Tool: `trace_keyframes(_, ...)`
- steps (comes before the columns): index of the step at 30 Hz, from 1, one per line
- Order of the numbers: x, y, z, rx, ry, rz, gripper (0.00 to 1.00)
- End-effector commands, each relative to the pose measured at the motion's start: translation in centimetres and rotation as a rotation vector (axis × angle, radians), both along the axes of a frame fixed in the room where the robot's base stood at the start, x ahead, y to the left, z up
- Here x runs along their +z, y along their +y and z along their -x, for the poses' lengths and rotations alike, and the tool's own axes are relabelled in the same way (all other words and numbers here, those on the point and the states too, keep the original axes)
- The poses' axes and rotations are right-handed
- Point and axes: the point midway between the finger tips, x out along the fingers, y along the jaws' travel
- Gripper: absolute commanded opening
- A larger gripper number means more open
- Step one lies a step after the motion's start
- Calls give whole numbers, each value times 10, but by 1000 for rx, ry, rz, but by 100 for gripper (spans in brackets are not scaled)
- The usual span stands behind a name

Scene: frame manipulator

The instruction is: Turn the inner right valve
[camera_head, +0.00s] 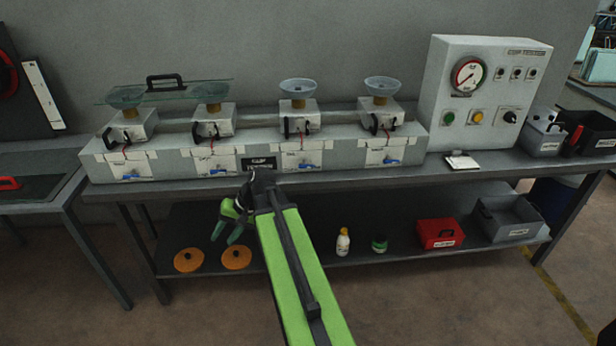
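A long grey test bench unit (250,160) on the table has several stations in a row, each with a small blue valve handle on its front. The inner right valve (304,166) is the third from the left, below a station with a clear bowl (298,87). Its handle looks roughly horizontal, but is too small to judge exactly. My gripper (227,236) hangs left of and below that valve, in front of the table edge, pointing downward. Its two green fingers look apart with nothing between them. It touches no valve.
A control box with a gauge (468,75) stands right of the unit. A glass plate with a handle (165,90) lies over the two left bowls. The lower shelf holds orange discs (236,257), a white bottle (343,243), a red box (440,234) and a grey bin (510,216).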

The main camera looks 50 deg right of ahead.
Motion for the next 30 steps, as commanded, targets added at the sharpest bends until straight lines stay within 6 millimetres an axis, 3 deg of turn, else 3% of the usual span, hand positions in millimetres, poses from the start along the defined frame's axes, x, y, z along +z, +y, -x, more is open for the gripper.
trace_keyframes(1,-11,-50,-1,-120,-57,-81,37)
trace_keyframes(4,1,-142,8,-340,-195,-238,37)
trace_keyframes(6,13,-207,26,-483,-302,-335,37)
trace_keyframes(9,33,-291,65,-654,-449,-443,37)
trace_keyframes(12,51,-350,104,-774,-568,-519,37)
trace_keyframes(15,64,-384,132,-842,-643,-559,37)
trace_keyframes(20,73,-398,145,-870,-680,-580,37)
trace_keyframes(25,71,-396,134,-866,-677,-579,37)
trace_keyframes(30,64,-393,96,-864,-676,-580,37)
